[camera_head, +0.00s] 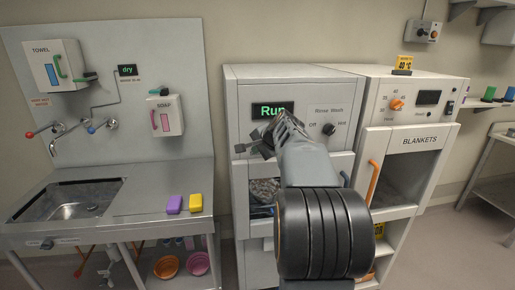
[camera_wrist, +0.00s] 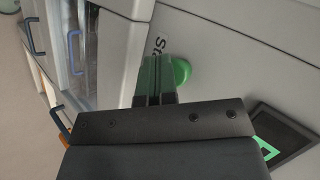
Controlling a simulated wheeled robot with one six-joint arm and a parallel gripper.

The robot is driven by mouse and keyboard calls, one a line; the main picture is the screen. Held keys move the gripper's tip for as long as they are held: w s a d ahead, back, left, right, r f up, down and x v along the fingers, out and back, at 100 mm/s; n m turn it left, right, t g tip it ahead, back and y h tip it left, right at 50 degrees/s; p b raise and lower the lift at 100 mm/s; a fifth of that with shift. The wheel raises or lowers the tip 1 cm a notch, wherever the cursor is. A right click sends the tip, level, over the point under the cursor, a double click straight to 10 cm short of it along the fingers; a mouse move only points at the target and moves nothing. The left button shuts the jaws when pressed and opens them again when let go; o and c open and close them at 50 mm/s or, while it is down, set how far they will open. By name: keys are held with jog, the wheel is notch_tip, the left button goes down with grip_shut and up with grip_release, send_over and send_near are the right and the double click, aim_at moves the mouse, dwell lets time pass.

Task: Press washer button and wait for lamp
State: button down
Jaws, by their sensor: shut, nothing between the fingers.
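The washer (camera_head: 241,110) is a white cabinet in the middle of the head view. Its display (camera_head: 272,110) reads "Run" in green letters. A dial (camera_head: 329,129) with "Rinse", "Wash" and "Off" marks sits to the right of the display. My gripper (camera_wrist: 158,62) is shut and empty, its fingertips at the washer's front panel. In the wrist view a round green button (camera_wrist: 181,71) shows beside the fingertips, next to a partly covered label starting "St". I cannot tell whether the fingers touch the button. In the head view my arm hides the button. I see no separate lamp clearly.
A blanket warmer (camera_head: 425,141) with an orange handle (camera_head: 374,184) stands right of the washer. At left is a sink counter (camera_head: 140,203) with a purple sponge (camera_head: 174,204) and a yellow sponge (camera_head: 196,203). A strip of floor lies between counter and washer.

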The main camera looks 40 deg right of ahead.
jog(key=shift+s+a+b, duration=0.3)
jog(key=shift+s, duration=0.35)
jog(key=shift+s+a+b, duration=0.35)
jog(key=shift+s+b, duration=0.05)
jog(key=shift+s, duration=0.35)
jog(key=shift+s+a+b, duration=0.4)
jog(key=shift+s+b, duration=0.05)
jog(key=shift+s, duration=0.3)
jog(key=shift+s+a+b, duration=0.35)
jog(key=shift+s+b, duration=0.05)
jog(key=shift+s, duration=0.35)
